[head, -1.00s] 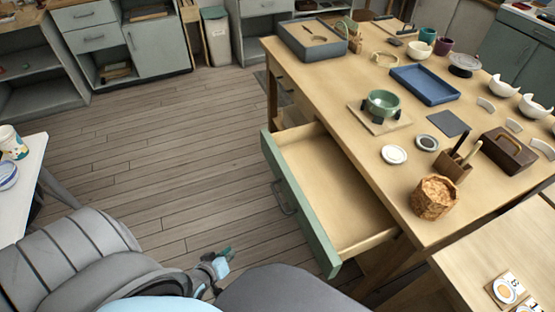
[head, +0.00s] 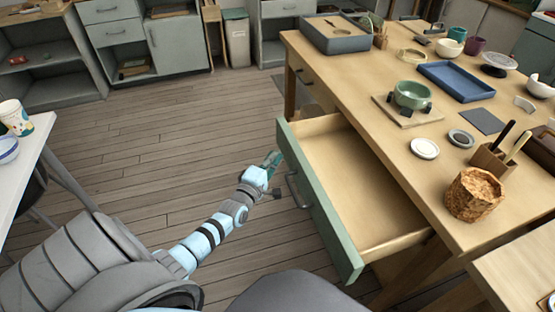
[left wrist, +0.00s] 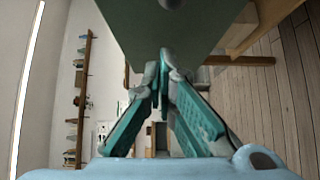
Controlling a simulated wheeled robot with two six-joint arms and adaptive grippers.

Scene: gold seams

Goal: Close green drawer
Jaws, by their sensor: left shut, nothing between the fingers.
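The green drawer (head: 324,207) stands pulled out from the wooden table, and its inside is empty where I can see it. A dark handle (head: 297,188) is on its green front. My left gripper (head: 272,158) is shut and empty, just left of the drawer front near its far end, beyond the handle. In the left wrist view the shut fingertips (left wrist: 164,60) appear close to the green drawer front (left wrist: 175,25); I cannot tell whether they touch it. My right gripper is not in view.
The wooden table (head: 375,140) carries a green bowl (head: 413,95), a blue tray (head: 456,82), a white disc (head: 425,148) and a rough brown pot (head: 473,195). A white table (head: 30,155) stands at the left. The wooden floor left of the drawer is clear.

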